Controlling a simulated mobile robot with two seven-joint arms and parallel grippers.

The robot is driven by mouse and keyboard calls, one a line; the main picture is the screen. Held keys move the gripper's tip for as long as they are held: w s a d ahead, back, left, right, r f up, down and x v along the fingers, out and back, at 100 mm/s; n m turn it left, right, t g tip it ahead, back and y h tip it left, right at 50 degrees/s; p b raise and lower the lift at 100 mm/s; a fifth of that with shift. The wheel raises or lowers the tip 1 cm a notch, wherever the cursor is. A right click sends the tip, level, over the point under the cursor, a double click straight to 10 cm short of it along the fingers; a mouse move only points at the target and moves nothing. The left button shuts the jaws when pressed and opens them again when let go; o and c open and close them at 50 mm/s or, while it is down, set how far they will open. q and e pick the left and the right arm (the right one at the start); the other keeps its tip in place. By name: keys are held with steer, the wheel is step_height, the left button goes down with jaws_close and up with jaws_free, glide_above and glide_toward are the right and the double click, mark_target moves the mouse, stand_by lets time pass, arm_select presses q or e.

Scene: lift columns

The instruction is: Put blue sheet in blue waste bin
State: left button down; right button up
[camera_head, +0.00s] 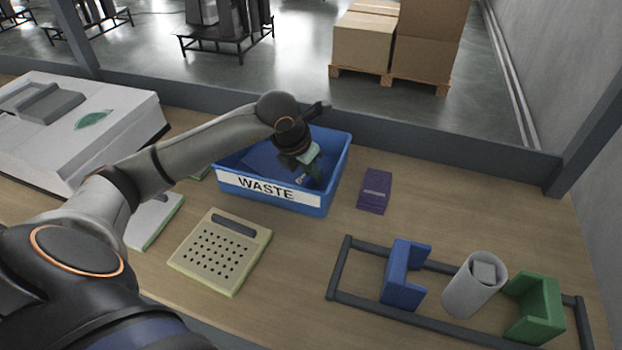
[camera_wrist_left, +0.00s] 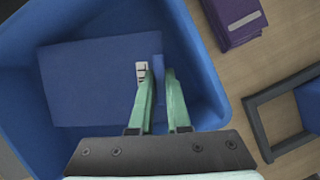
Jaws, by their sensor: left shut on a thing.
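The blue waste bin (camera_head: 318,203) stands on the table with a white WASTE label on its front; its blue walls (camera_wrist_left: 211,90) also surround the wrist view. The dark blue sheet (camera_head: 258,160) is inside the bin's outline, partly covered by my arm in the head view. In the left wrist view the blue sheet (camera_wrist_left: 95,85) lies flat-looking over the bin floor. My left gripper (camera_head: 313,158) reaches down into the bin, its pale green fingers (camera_wrist_left: 159,75) closed on the sheet's right edge. Whether the sheet touches the floor is unclear. My right gripper is out of view.
A purple booklet (camera_head: 375,191) lies right of the bin. A beige perforated box (camera_head: 218,252) sits in front of it. A dark rack (camera_head: 340,268) with a blue holder (camera_head: 404,275), white cylinder (camera_head: 470,290) and green holder (camera_head: 535,308) is at right. A white machine (camera_head: 80,130) is at left.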

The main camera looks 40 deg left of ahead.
arm_select(q)
steer(key=shift+f, duration=1.25)
steer(key=shift+f, duration=0.2)
steer(key=c, duration=0.9)
jaws_free()
steer(key=shift+r, duration=0.15)
steer(key=shift+r, duration=0.25)
steer(key=v, duration=1.1)
steer(key=shift+s+r, duration=0.15)
steer(key=shift+r, duration=0.2)
